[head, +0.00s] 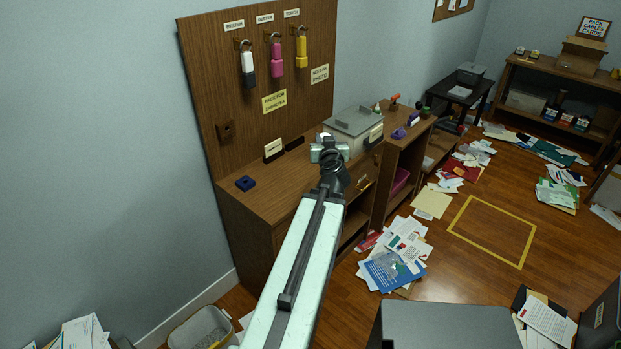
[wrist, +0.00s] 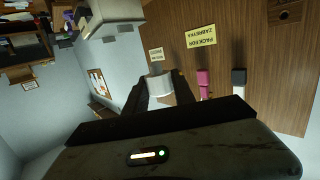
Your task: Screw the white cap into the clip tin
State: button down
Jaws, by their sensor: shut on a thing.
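The white cap (wrist: 160,82) sits between the two dark fingers of my gripper (wrist: 161,90) in the wrist view, which is turned upside down. In the head view my gripper (head: 328,150) is over the wooden cabinet top, in front of the grey lidded box; a small white bit, perhaps the cap, shows behind it. The grey box (head: 354,125) has a pale label; I cannot tell whether it is the clip tin. Its grey body seems to show at the top of the wrist view (wrist: 107,12). No threaded opening can be made out.
A wooden board (head: 250,75) with hanging white, pink and yellow items stands behind the cabinet (head: 285,200). A blue block (head: 245,183) lies on its left. Papers (head: 395,265) litter the floor.

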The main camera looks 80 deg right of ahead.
notch_tip(320, 180, down, 21)
jog(key=b, duration=2.1)
jog(key=shift+s, duration=0.25)
